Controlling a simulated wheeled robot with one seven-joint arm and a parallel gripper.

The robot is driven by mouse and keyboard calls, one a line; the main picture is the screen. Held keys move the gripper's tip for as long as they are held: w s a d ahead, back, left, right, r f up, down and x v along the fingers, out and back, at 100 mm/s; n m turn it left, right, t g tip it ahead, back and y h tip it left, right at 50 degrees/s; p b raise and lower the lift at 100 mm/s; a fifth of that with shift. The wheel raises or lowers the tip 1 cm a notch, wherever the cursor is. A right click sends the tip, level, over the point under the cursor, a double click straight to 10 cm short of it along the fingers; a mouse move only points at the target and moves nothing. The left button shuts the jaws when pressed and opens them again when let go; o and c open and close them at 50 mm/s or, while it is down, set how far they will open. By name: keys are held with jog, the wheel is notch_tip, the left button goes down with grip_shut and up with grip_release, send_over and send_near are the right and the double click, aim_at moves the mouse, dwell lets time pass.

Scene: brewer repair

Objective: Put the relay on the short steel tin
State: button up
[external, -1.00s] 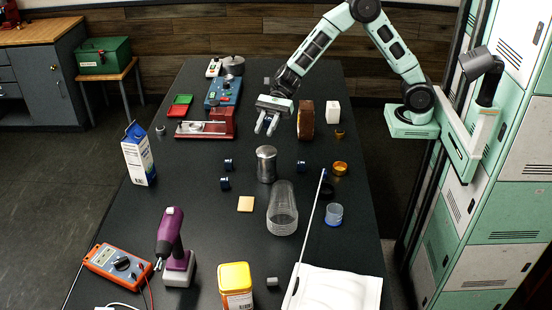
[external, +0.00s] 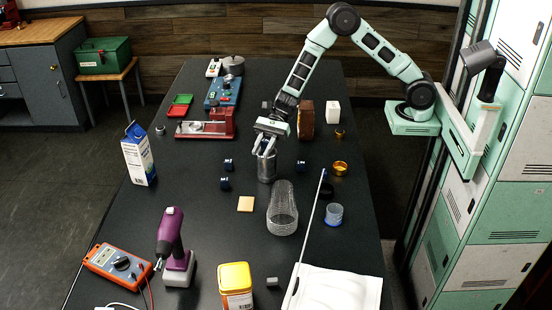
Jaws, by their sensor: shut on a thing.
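A steel tin (external: 266,171) stands upright in the middle of the black table. My gripper (external: 265,150) is right over it, pointing down, with its fingertips at the tin's top and hiding much of the rim. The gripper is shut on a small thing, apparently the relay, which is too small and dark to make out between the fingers. I cannot tell whether it touches the tin. Small dark-blue blocks stand on the table, two left of the tin (external: 228,164) (external: 225,183) and one right of it (external: 301,166).
A clear ribbed jar (external: 282,208) stands in front of the tin, with a thin rod (external: 308,235) to its right. A brown block (external: 306,113) and an amber ring (external: 340,168) are on the right. A yellowish square (external: 245,204) lies front left. A red vise-like tool (external: 215,127) is behind.

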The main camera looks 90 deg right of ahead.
jog(key=shift+f, duration=0.15)
jog(key=o, duration=0.9)
jog(key=shift+o, duration=0.2)
